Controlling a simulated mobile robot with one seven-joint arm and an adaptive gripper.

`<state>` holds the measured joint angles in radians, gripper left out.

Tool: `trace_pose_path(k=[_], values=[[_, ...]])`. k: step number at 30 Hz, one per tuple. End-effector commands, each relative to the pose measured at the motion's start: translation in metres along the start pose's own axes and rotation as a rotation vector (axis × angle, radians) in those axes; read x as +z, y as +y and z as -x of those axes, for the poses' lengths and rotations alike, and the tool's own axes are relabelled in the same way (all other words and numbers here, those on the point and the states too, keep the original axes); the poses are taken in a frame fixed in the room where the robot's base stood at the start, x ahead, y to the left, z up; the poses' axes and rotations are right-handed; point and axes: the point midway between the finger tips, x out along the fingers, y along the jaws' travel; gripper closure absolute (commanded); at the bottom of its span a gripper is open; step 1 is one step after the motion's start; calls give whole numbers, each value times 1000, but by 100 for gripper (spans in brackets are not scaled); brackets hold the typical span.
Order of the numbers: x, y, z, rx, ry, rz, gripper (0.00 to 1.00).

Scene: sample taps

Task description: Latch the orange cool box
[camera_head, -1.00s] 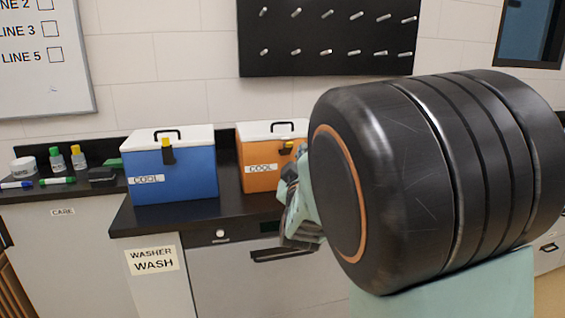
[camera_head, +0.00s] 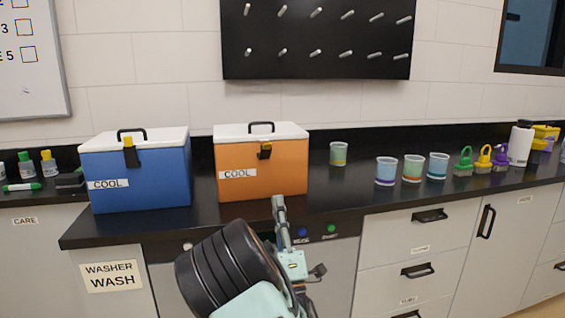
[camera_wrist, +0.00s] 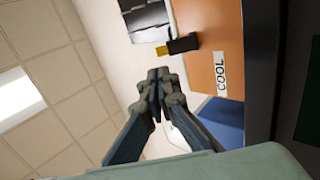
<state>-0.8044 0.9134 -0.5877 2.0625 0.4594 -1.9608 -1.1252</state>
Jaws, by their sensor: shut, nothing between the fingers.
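The orange cool box (camera_head: 290,178) stands on the black counter with its white lid (camera_head: 235,133) down and black handle up. Its front latch (camera_head: 265,152) is black with a yellow end; it also shows in the wrist view (camera_wrist: 183,44). The latch looks short and seems to stick out from the front; I cannot tell whether it is fastened. My gripper (camera_head: 278,201) is shut and empty, in front of the box's lower right front, below the latch. In the wrist view the closed fingertips (camera_wrist: 158,75) point towards the box, apart from the latch.
A blue cool box (camera_head: 150,190) stands close to the left with its own latch (camera_head: 131,155). A green-tinted cup (camera_head: 339,154) and several other cups and brushes stand to the right. The counter just right of the orange box is clear. A pegboard (camera_head: 315,40) hangs behind.

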Motion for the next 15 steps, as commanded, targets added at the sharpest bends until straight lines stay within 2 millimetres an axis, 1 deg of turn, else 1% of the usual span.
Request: trace_pose_path(k=[1,4,15], values=[[-3,-2,4,5,10,5,100],[-5,-2,5,13,18,8,100],[-5,-1,2,13,17,8,100]])
